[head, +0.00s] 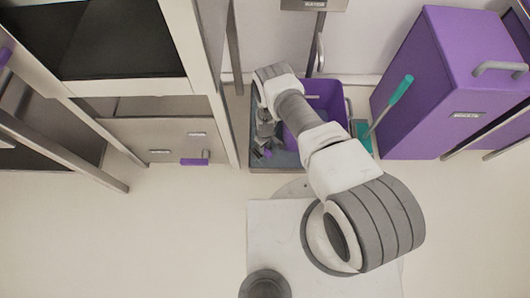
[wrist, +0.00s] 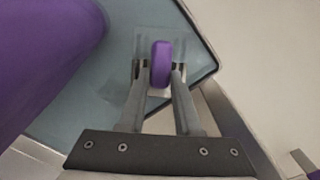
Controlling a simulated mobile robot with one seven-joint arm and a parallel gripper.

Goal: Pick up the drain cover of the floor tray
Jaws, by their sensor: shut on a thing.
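The drain cover (wrist: 150,42) shows in the wrist view as a pale, see-through square plate with a purple grip (wrist: 161,58) on top. It is over the blue-grey floor tray (wrist: 115,75), near a corner of the tray's rim. My gripper (wrist: 160,72) is shut on the purple grip, one finger on each side. I cannot tell whether the plate rests on the tray or is raised. In the head view my gripper (head: 263,142) points down into the left part of the tray (head: 258,165), and the purple grip (head: 267,154) is just visible at the fingers. The plate is hidden there.
A purple bin (head: 325,92) stands in the tray right of my gripper; it also fills the upper left of the wrist view (wrist: 45,50). A teal-handled tool (head: 391,103) leans beside a large purple cabinet (head: 430,85). A white cabinet leg (head: 222,130) is close on the left. Front floor is clear.

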